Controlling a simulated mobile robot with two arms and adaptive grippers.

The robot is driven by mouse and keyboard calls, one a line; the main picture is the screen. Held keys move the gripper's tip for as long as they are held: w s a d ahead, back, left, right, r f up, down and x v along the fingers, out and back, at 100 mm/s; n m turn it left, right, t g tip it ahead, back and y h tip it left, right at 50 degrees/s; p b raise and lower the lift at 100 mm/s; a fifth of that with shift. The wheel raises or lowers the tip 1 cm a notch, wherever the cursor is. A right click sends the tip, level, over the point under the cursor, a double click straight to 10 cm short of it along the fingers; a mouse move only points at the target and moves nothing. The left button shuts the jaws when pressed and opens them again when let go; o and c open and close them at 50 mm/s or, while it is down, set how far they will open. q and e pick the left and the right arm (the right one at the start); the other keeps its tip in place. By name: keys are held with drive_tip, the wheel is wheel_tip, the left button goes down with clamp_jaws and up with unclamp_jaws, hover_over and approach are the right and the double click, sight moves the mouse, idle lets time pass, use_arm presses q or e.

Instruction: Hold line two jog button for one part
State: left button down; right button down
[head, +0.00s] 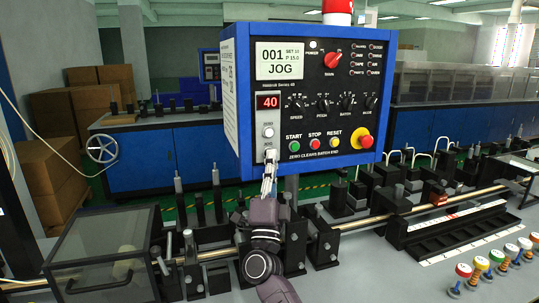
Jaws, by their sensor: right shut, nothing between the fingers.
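A blue control box (388,100) stands over the machine at the centre. Its white screen (280,61) reads "001 JOG", and a red counter (268,102) below reads 40. Under the counter are a round white button (268,131) and, lower, a second control hidden behind my fingertips. My right gripper (270,158) is shut and empty, pointing up with its tips at the lower left of the panel. The tips look to be at or very near the panel; whether they touch the hidden button I cannot tell. My left gripper is not in view.
Green, red and yellow buttons (334,145) and a red emergency stop (364,141) sit right of my fingertips. A clear-lidded box (105,250) is at front left. Coloured knobs (481,263) stand at front right. Rods and black blocks line the machine.

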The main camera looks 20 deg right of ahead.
idle(0.8)
drive_tip(key=shift+s+p, duration=0.55)
drive_tip(key=shift+s, duration=0.3)
drive_tip(key=shift+s+d+p, duration=0.1)
drive_tip(key=shift+s+p, duration=1.35)
drive_tip(key=shift+s, duration=1.05)
